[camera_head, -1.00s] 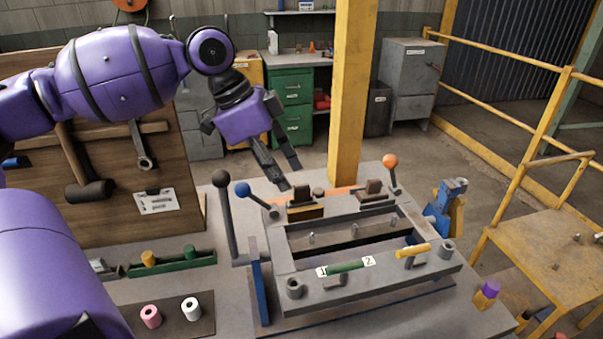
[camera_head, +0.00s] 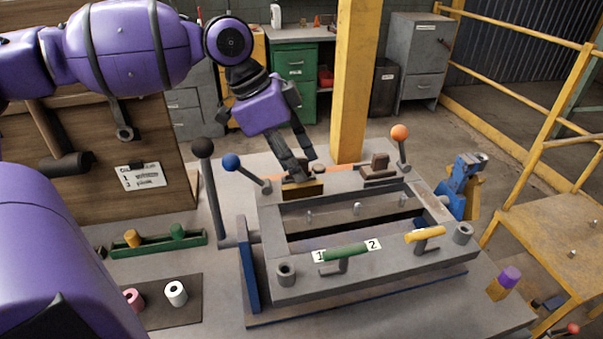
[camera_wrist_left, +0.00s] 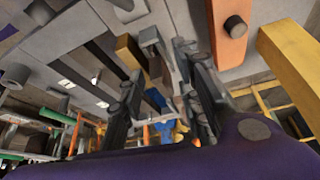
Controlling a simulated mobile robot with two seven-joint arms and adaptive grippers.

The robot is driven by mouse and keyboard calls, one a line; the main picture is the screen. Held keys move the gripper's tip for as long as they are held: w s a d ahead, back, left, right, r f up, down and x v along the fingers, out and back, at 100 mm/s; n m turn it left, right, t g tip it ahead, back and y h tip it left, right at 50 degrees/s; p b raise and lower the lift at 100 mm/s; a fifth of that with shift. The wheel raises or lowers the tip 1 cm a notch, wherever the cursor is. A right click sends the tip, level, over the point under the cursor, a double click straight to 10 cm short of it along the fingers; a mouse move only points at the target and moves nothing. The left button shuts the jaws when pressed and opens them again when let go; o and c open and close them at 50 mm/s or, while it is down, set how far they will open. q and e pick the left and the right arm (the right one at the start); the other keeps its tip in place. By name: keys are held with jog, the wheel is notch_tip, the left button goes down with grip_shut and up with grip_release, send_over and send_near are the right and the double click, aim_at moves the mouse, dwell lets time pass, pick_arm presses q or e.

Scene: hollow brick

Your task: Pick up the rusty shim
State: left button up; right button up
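A rust-brown block (camera_head: 378,163) stands on the right of the grey frame's (camera_head: 280,220) rear edge. A similar dark brown piece at the rear left is mostly hidden behind my left gripper (camera_head: 303,178); a brass-coloured block (camera_head: 302,190) shows below the fingertips. A rust-orange plate with a dark knob lies behind the frame and shows clearly in the left wrist view (camera_wrist_left: 231,45). I cannot tell for sure which is the rusty shim. My left gripper is open, its fingers apart in the left wrist view (camera_wrist_left: 160,95), pointing down; contact is unclear. My right gripper is not in view.
A yellow post (camera_head: 350,85) rises behind the table. Black-knobbed (camera_head: 202,147) and blue-knobbed (camera_head: 231,163) levers stand left of the gripper, an orange-knobbed lever (camera_head: 399,132) right. Green (camera_head: 345,251) and yellow (camera_head: 425,235) handles cross the front.

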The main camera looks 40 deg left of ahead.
pick_arm(q)
jog(key=shift+r, duration=0.1)
jog(key=shift+c, duration=0.2)
jog(key=c, duration=0.3)
grip_shut()
